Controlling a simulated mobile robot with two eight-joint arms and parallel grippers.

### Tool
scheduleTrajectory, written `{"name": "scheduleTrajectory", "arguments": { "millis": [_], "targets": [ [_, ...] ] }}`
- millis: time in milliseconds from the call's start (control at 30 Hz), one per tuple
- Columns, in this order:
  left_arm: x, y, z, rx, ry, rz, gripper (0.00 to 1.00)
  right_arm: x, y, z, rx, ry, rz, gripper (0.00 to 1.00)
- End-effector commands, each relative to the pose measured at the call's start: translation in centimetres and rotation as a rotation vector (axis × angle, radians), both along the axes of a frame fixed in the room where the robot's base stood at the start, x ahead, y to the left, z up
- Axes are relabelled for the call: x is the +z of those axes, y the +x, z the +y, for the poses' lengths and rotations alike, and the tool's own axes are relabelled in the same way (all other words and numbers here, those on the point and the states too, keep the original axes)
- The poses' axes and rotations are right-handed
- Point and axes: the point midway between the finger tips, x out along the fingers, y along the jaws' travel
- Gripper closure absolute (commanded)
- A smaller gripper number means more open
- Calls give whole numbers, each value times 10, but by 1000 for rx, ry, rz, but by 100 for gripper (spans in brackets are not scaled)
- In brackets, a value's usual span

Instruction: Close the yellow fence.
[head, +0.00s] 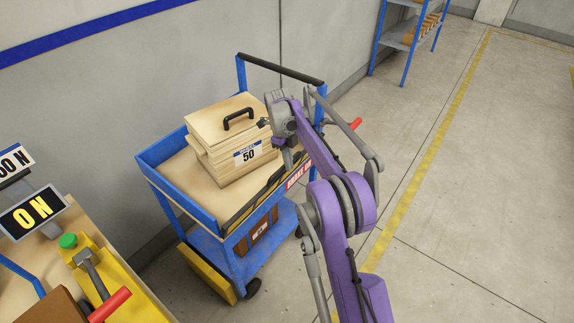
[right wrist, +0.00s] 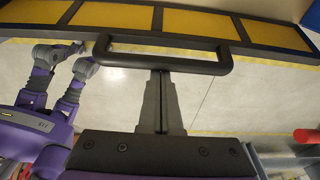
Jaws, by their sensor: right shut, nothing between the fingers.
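A dark-framed strip with yellow panels, which I take as the yellow fence (head: 252,204), runs along the front side of the blue cart (head: 190,203). In the right wrist view the yellow fence (right wrist: 205,22) crosses the top and carries a dark bar handle (right wrist: 165,66). My right gripper (head: 288,160) points down at the cart's front edge. In the right wrist view my right gripper (right wrist: 161,76) is shut and empty, its fingertips at the handle; I cannot tell whether they touch. My arm hides part of the fence. My left gripper does not show.
A wooden box (head: 230,165) marked 50 stands on the cart. A red handle (head: 355,124) sticks out behind my right arm. A bench with a yellow fixture (head: 138,305) and ON sign (head: 33,212) is at lower left. The floor to the right is clear.

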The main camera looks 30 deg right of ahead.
Motion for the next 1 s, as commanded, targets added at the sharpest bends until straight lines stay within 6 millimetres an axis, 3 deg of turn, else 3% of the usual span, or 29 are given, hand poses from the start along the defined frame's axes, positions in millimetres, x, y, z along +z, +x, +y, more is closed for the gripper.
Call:
{"name": "scheduleTrajectory", "arguments": {
  "millis": [467,1000],
  "targets": [
    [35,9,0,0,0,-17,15,11,38,13,1,-1,-5,100],
    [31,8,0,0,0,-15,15,8,36,12,-1,-2,-2,100]
  ]
}}
